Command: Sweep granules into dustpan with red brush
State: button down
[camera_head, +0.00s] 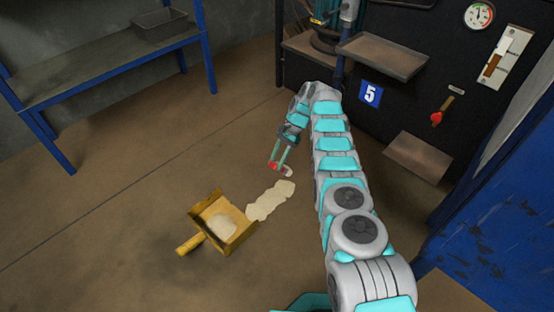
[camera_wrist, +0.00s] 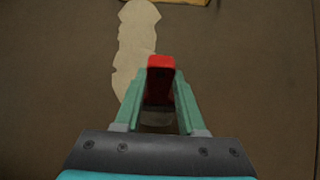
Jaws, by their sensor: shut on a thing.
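My gripper (camera_head: 278,158) is shut on the red brush (camera_head: 273,166), low over the floor. In the wrist view the red brush (camera_wrist: 160,78) sits between the two green fingers; its bristles are hidden there. A pale strip of granules (camera_head: 270,200) lies on the floor, running from near the brush toward the yellow dustpan (camera_head: 238,237). A small pale patch shows just right of the brush. The dustpan lies with its open side toward the strip and its handle (camera_head: 190,244) at lower left. A pile of granules (camera_head: 223,224) lies inside it. The strip also shows in the wrist view (camera_wrist: 135,45).
A blue-framed metal bench (camera_head: 110,68) with a grey bin (camera_head: 160,24) stands at upper left. A dark machine with a grey tray (camera_head: 383,55) and a number 5 sign (camera_head: 370,94) stands behind my arm. The floor left of the dustpan is clear.

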jog(key=shift+s+a+r+p, duration=0.4)
jog(key=shift+s+a+p, duration=0.1)
jog(key=shift+p, duration=1.3)
jog(key=shift+s+a+p, duration=0.25)
jog(key=shift+s+p, duration=0.05)
jog(key=shift+p, duration=0.55)
jog(key=shift+s+a+f, duration=0.1)
jog(key=shift+s+f, duration=0.1)
jog(key=shift+f, duration=0.05)
jog(key=s+a+f+p, duration=0.1)
jog(key=s+a+p, duration=0.3)
jog(key=s+a, duration=0.9)
jog(key=shift+s, duration=1.2)
jog(key=shift+s+a, duration=0.1)
